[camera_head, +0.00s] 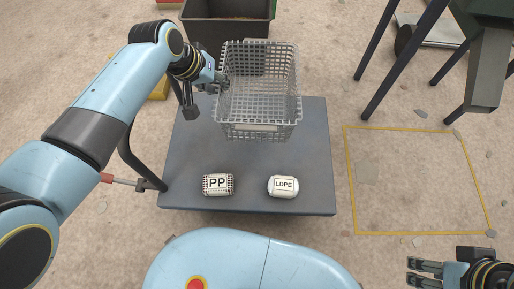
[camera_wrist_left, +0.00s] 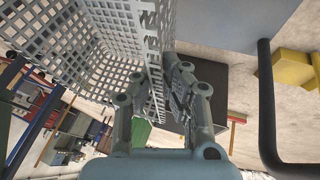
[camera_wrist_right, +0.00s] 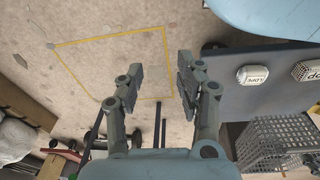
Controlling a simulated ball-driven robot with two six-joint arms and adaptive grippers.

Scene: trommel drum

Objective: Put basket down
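A grey wire-mesh basket (camera_head: 258,100) is at the far part of the dark table (camera_head: 200,150), upright and apparently empty. I cannot tell if its bottom touches the table. My left gripper (camera_head: 222,84) is at its left wall. In the left wrist view the fingers (camera_wrist_left: 166,92) are on both sides of the basket's mesh wall (camera_wrist_left: 150,60), closed on it. My right gripper (camera_head: 424,272) is at the lower right of the head view, away from the basket. In the right wrist view its fingers (camera_wrist_right: 160,88) are apart with nothing between them.
A PP block (camera_head: 217,185) and an LDPE block (camera_head: 283,187) lie on the table's near part. A yellow-outlined floor square (camera_head: 410,185) is to the right. A dark bin (camera_head: 225,28) stands behind the table. Dark machine legs (camera_head: 402,60) stand at upper right.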

